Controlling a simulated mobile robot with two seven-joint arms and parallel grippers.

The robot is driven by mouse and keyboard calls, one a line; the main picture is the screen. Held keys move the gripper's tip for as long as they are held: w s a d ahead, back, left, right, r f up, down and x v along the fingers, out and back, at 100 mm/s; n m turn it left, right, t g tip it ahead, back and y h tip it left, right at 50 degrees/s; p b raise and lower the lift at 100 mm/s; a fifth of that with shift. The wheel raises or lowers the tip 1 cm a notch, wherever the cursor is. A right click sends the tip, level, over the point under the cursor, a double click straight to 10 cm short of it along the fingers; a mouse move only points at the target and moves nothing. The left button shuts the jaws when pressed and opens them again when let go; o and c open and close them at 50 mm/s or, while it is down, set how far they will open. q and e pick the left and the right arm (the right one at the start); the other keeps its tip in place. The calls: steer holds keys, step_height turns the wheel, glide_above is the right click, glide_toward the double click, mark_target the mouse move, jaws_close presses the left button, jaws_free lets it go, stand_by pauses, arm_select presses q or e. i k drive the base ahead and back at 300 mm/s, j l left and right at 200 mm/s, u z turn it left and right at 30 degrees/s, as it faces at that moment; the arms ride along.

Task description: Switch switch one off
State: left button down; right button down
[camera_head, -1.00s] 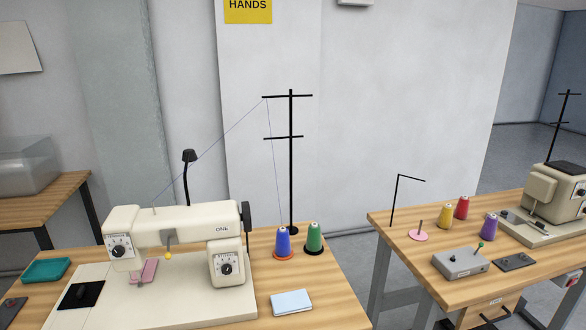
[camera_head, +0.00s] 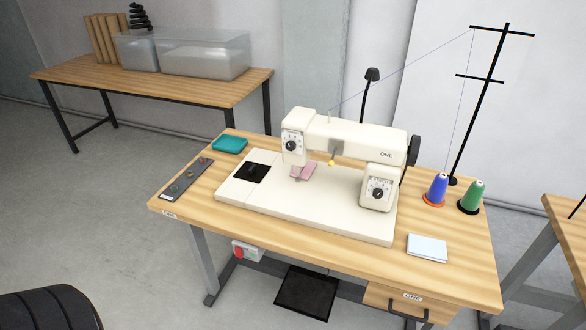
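A small white switch box with a red part (camera_head: 239,251) is mounted under the front left edge of the wooden sewing table (camera_head: 458,263). Its on or off state is too small to read. A white sewing machine marked ONE (camera_head: 350,140) stands on that table. The table's front carries small labels, and the one by the drawer reads ONE. Neither of my grippers shows in the head view.
A pedal (camera_head: 306,291) lies on the floor beneath the table. A dark strip with small items (camera_head: 187,180), a teal tray (camera_head: 230,143), blue and green thread cones (camera_head: 437,189) and a folded cloth (camera_head: 427,247) lie on top. Floor at left is open; a dark ribbed object (camera_head: 48,309) is lower left.

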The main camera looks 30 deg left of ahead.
mark_target(239, 251)
steer(key=u, duration=1.45)
